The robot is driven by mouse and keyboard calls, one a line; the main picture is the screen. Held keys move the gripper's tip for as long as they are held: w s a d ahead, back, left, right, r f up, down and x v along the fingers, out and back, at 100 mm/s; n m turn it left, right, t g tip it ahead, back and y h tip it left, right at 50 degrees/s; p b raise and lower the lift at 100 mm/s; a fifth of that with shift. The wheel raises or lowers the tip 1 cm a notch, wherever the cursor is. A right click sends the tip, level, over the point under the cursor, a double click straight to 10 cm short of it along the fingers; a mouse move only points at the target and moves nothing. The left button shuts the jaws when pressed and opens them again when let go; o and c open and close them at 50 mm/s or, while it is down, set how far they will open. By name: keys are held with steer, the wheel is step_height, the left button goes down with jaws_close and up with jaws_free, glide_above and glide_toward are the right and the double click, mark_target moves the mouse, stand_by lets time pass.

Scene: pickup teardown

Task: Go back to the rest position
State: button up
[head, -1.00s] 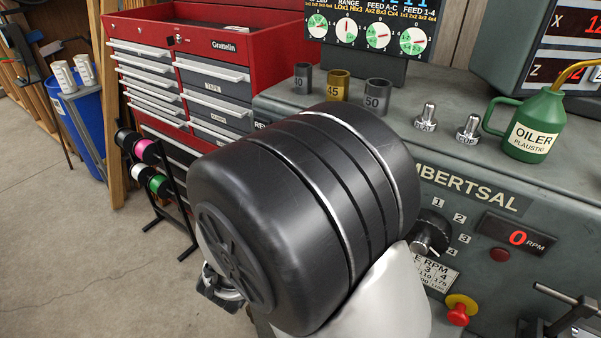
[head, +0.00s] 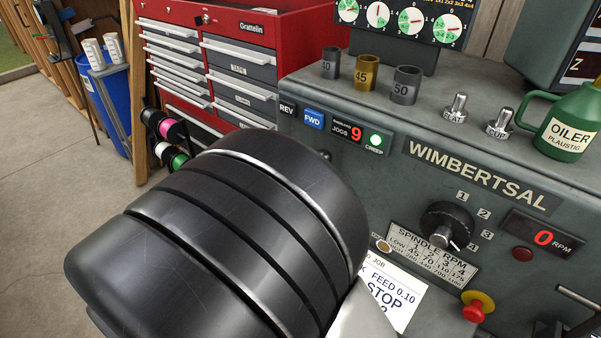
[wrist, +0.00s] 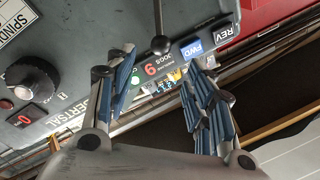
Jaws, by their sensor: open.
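My gripper (wrist: 160,98) shows in the wrist view with its two blue-padded fingers spread apart and nothing between them. Beyond the fingers is the front panel of the grey lathe (wrist: 90,35), with the REV, FWD and jog labels. In the head view my black arm link fills the lower middle and hides part of the machine front. My gripper itself does not show in the head view.
The lathe headstock (head: 480,150) fills the right side, with sockets (head: 367,73), two small posts (head: 455,107) and a green oiler (head: 570,125) on top. A red tool chest (head: 240,65), a spool rack (head: 165,140) and a blue bin (head: 105,100) stand behind. Floor at left is clear.

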stand_by(0.4)
steer(key=w+r+n+g+y, duration=0.3)
steer(key=w+n+y, duration=0.4)
steer(key=y, duration=0.4)
steer(key=s+d+f+n+g, duration=0.2)
steer(key=s+d, duration=0.6)
steer(key=s, duration=0.4)
steer(key=s+d+f+n+g, duration=0.2)
steer(key=s+d+n+g, duration=0.3)
steer(key=s, duration=0.7)
steer(key=d+g, duration=0.2)
steer(key=d, duration=0.2)
steer(key=shift+f+h, duration=0.15)
steer(key=shift+h, duration=0.25)
